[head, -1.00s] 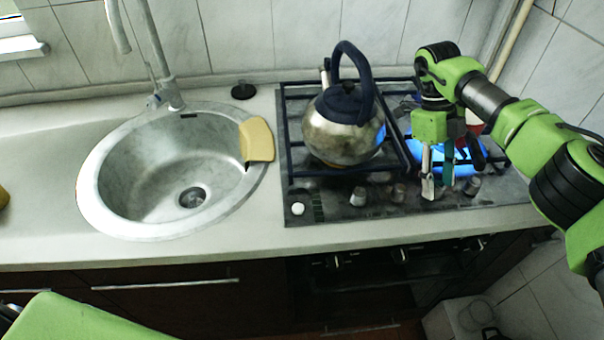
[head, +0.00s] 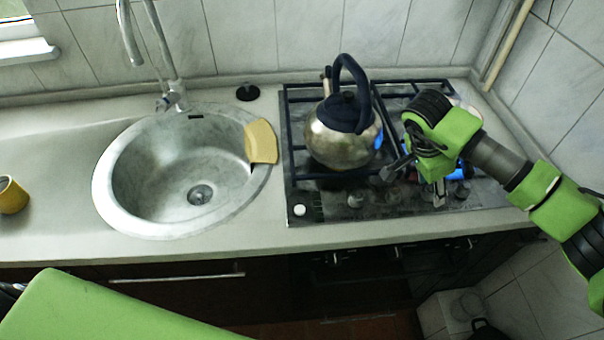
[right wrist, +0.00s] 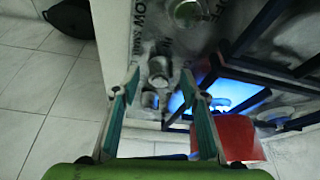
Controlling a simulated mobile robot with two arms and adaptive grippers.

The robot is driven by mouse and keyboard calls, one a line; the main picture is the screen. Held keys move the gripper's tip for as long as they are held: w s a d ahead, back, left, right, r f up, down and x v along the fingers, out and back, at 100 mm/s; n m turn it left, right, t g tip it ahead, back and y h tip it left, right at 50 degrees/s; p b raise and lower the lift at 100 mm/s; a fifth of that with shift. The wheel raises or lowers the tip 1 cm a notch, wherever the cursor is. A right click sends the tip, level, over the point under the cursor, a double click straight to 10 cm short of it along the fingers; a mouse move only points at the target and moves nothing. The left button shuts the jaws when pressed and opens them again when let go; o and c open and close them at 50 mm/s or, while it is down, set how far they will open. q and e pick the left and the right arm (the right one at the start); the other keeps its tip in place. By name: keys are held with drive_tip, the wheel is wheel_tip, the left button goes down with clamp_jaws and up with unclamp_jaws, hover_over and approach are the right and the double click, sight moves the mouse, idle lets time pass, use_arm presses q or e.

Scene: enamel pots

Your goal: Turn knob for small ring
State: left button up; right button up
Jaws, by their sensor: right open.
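My right gripper (head: 416,180) is over the right front part of the gas stove (head: 325,205), its fingers apart and nothing seen between them. In the right wrist view the open fingers (right wrist: 160,84) frame two grey knobs, a farther one (right wrist: 157,70) and a nearer one (right wrist: 150,98). I cannot tell whether a finger touches either. Another knob (right wrist: 188,12) shows at the top. In the head view knobs (head: 356,197) line the stove's front; the gripper partly hides the right ones. I cannot tell which knob serves the small ring. My left gripper is out of view.
A steel kettle (head: 342,141) stands on the left burner grate.

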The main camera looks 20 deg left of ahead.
drive_tip(key=n+p, duration=0.1)
drive_tip(key=n, duration=0.1)
drive_tip(key=n+t+y+p, duration=0.1)
drive_tip(key=n+p, duration=0.1)
drive_tip(key=n+y+p, duration=0.1)
drive_tip(key=n+p, duration=0.1)
drive_tip(key=shift+s+d+r, duration=0.15)
drive_tip(key=shift+r, duration=0.1)
drive_tip(key=shift+n+t+p, duration=0.3)
drive_tip(key=shift+n+t, duration=0.1)
drive_tip(key=shift+n, duration=0.2)
drive_tip(key=b+v, duration=0.4)
drive_tip(key=v, duration=0.9)
drive_tip(key=s+a+f+g+y, duration=0.1)
drive_tip(key=s+a+y, duration=0.2)
drive_tip(key=a, duration=0.4)
drive_tip(key=s+a+f+g+y, duration=0.1)
drive_tip(key=s+a+f+y, duration=0.15)
drive_tip(key=a, duration=0.45)
drive_tip(key=s+a+r+m+g+y, duration=0.2)
drive_tip(key=s+a+r+y, duration=0.3)
drive_tip(key=s+a, duration=0.3)
drive_tip(key=shift+a+m+g+y, duration=0.3)
drive_tip(key=shift+a+y, duration=0.55)
drive_tip(key=shift+a, duration=0.35)
drive_tip(key=shift+w+r, duration=0.1)
